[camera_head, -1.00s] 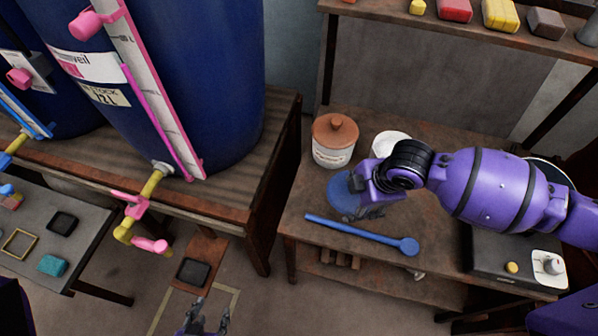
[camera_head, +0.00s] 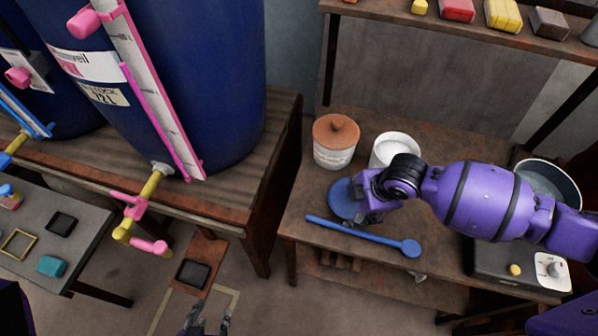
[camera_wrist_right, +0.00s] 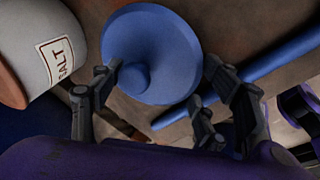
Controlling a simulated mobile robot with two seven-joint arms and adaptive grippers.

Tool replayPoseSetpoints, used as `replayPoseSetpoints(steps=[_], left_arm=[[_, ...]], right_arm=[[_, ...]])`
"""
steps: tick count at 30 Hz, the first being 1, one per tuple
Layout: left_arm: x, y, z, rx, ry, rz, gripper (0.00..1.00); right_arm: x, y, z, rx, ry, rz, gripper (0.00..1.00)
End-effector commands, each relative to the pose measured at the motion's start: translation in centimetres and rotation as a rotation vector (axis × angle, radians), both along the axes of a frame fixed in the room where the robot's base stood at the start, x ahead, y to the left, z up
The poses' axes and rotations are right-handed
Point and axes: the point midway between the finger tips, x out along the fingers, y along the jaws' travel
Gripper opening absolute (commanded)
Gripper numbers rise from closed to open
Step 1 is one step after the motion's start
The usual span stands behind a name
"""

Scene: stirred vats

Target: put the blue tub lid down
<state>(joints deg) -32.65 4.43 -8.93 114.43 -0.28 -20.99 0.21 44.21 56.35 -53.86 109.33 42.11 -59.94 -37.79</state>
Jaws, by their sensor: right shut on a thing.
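The blue tub lid (camera_head: 342,203) is a round disc with a knob, at the front left of the right-hand table, just behind the blue paddle. In the right wrist view the lid (camera_wrist_right: 172,40) lies between my fingers, with its knob towards the gripper. My right gripper (camera_head: 368,212) is shut on the lid; its fingers (camera_wrist_right: 160,82) show on both sides of the knob. I cannot tell whether the lid touches the table. The open white tub (camera_head: 396,148) stands behind the gripper. My left gripper (camera_head: 208,318) is open and empty, low at the bottom edge.
The long blue paddle (camera_head: 360,235) lies along the table front. A salt jar (camera_head: 334,152) with a terracotta lid stands behind the tub lid. A hotplate (camera_head: 500,265) and a metal pot (camera_head: 548,182) are at the right. A large blue vat (camera_head: 215,80) stands left.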

Motion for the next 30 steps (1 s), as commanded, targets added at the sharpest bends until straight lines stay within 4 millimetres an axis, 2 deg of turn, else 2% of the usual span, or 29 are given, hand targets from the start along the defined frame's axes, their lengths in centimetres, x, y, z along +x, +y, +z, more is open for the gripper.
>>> replayPoseSetpoints(steps=[1, 5, 6, 10, 22, 26, 30], left_arm=[[-0.1, 0.0, -0.1, 0.0, 0.002, 0.0, 0.4], [-0.2, 0.0, -0.2, 0.0, 0.004, 0.0, 0.4], [-0.2, 0.0, -0.3, 0.0, 0.005, 0.0, 0.4], [-0.2, 0.0, -0.3, 0.0, 0.005, 0.0, 0.4], [-0.1, 0.0, -0.1, 0.0, 0.003, 0.0, 0.4], [0.1, 0.0, 0.2, -0.001, -0.003, 0.001, 0.4], [0.4, 0.0, 0.8, -0.001, -0.012, 0.003, 0.4]], right_arm=[[-0.4, -0.1, -0.7, -0.002, 0.009, -0.001, 0.47], [-0.5, -0.1, -1.0, -0.004, 0.012, -0.001, 0.47], [-0.6, -0.1, -1.0, -0.004, 0.013, -0.001, 0.71], [-0.6, -0.2, -1.0, -0.005, 0.014, -0.001, 0.88], [-0.3, -0.1, -0.4, -0.002, 0.008, 0.0, 0.88], [-0.4, -0.2, 1.3, -0.003, 0.004, 0.0, 0.88], [-1.1, -0.8, 4.3, -0.003, 0.001, 0.001, 0.88]])
